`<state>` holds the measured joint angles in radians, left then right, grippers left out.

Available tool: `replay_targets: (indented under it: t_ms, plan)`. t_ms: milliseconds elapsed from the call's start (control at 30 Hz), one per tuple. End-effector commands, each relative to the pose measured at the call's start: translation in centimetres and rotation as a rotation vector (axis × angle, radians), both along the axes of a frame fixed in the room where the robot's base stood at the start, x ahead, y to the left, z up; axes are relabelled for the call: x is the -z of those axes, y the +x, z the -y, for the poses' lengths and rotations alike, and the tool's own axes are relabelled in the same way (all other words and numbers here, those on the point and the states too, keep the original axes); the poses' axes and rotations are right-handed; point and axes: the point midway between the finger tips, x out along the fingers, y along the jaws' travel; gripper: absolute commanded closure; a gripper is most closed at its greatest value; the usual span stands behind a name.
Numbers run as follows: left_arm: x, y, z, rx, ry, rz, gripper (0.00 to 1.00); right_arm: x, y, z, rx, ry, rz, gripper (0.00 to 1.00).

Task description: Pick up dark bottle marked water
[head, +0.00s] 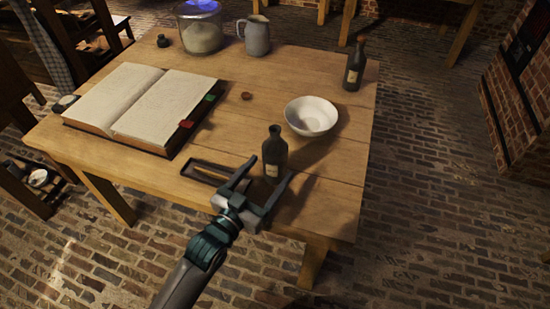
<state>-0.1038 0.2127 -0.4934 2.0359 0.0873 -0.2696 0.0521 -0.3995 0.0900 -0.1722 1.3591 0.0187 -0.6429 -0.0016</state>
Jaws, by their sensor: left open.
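A dark bottle (274,150) with a pale label stands upright near the front edge of the wooden table. My left gripper (268,179) is open at this bottle, with one finger on each side of its lower part. I cannot tell whether the fingers touch it. A second dark bottle (354,66) with a pale label stands upright at the table's far right corner. The writing on both labels is too small to read. My right gripper is not in view.
On the table (335,190) are a white bowl (311,116), an open book (140,103), a grey jug (257,38), a glass jar (201,30) and a small dark pot (163,41). A shallow dark tray (205,171) lies left of the gripper. The right front tabletop is clear.

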Motion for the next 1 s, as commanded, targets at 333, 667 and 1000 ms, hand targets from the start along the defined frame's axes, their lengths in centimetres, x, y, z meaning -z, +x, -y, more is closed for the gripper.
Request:
replay_targets:
  t_ms: [333, 667, 1000]
  plan:
    - [-0.5, 3.4, 1.4, 0.000, -0.001, 0.001, 0.27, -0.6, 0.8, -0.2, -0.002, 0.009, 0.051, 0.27]
    - [-0.4, 4.6, 2.2, 0.001, 0.000, 0.000, 0.27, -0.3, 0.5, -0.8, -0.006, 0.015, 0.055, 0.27]
    - [-0.4, 4.6, 2.1, 0.000, 0.000, 0.000, 0.29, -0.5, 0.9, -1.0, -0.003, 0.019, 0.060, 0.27]
